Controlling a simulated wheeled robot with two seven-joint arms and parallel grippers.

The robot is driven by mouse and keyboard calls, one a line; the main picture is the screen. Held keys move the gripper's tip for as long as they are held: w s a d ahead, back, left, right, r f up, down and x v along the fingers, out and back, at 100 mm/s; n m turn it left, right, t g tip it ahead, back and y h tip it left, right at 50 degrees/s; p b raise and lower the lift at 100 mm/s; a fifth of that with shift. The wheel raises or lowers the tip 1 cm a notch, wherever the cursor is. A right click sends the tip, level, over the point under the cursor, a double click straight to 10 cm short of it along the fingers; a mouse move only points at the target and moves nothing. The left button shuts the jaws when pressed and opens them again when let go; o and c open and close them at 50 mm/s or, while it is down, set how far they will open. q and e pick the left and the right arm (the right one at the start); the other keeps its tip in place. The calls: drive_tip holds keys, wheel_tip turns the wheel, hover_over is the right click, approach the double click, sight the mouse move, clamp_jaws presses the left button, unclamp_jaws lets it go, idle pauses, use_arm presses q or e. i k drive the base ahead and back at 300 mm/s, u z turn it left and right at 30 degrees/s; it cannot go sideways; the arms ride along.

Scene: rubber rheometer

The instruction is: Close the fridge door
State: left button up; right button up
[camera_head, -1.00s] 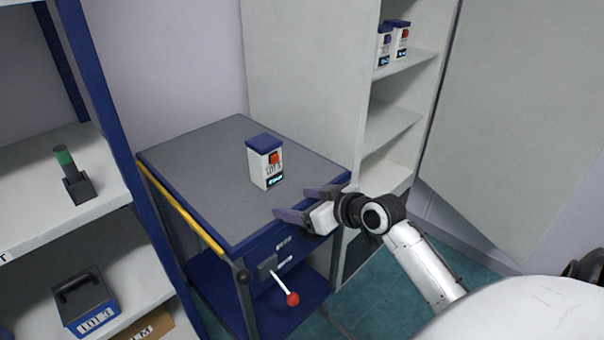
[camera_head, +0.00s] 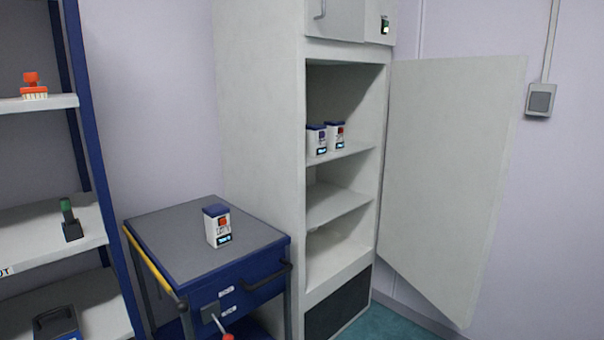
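The fridge (camera_head: 262,100) is a tall light-grey cabinet in the middle of the head view. Its lower door (camera_head: 445,170) stands wide open, swung out to the right. The open compartment shows shelves, with two white containers with blue lids (camera_head: 326,140) on the upper one. The small upper door (camera_head: 342,18) with a handle is at the top edge and looks shut. Neither of my grippers is in view.
A blue cart (camera_head: 185,250) with a grey top stands left of the fridge and carries a white blue-lidded container (camera_head: 217,226). A blue-framed shelf rack (camera_head: 98,150) is at the far left. A grey wall box (camera_head: 540,100) is at the right.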

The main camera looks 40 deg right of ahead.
sight(452, 123)
drive_tip(key=z, duration=0.7)
drive_tip(key=i, duration=1.2)
drive_tip(key=z, duration=1.05)
drive_tip(key=k, duration=0.35)
drive_tip(key=z, duration=0.9)
drive_tip(key=i, duration=1.1)
drive_tip(key=u, duration=0.85)
